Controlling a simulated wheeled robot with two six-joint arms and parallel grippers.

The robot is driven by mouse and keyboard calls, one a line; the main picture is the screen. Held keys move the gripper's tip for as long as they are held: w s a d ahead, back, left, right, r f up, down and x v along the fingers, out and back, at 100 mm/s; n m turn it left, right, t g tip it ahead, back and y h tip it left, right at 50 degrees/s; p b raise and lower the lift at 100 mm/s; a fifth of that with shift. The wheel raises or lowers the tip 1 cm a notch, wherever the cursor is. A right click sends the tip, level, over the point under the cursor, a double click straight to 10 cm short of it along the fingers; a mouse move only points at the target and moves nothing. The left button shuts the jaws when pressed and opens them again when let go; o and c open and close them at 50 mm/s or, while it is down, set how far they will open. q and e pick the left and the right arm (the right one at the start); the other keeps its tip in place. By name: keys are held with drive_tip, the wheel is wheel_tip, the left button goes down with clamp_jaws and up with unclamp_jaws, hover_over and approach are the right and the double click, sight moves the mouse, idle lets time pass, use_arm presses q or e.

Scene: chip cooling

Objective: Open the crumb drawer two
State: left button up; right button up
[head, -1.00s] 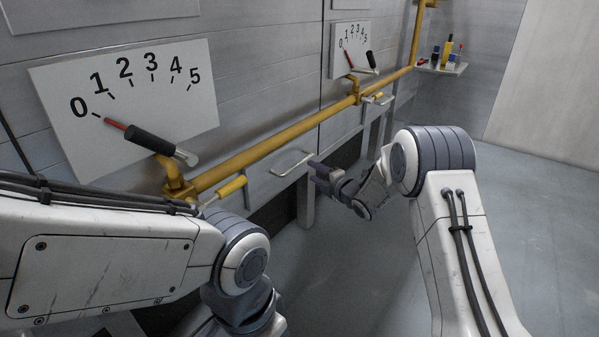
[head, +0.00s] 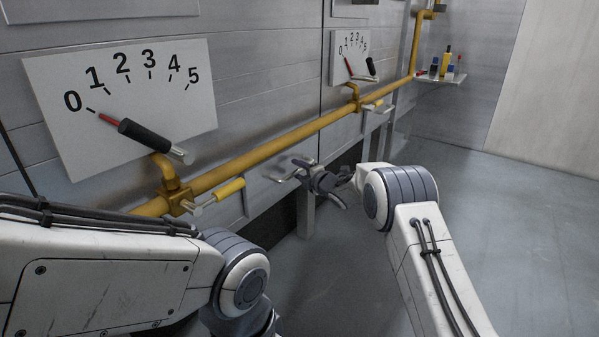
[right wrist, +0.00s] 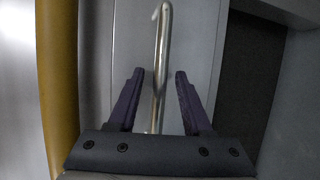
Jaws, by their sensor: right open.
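A silver bar handle (head: 284,173) is on the grey drawer front (head: 264,196) under the yellow pipe. No label shows which drawer it is. The drawer looks shut. My right gripper (head: 302,166) is at this handle, partly covering it. In the right wrist view, the handle (right wrist: 162,35) runs between the two open dark fingers of my right gripper (right wrist: 157,75). Whether either finger touches it I cannot tell. My left arm comes in at the lower left, but its gripper is out of view.
The yellow pipe (head: 267,154) runs along the wall above the drawer. A large dial board (head: 190,75) and a smaller one (head: 341,45) have red-and-black pointers. A yellow-handled lever (head: 229,189) sticks out on the left. A small shelf (head: 440,79) holds bottles. Floor on the right is clear.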

clamp_jaws()
idle(1.3)
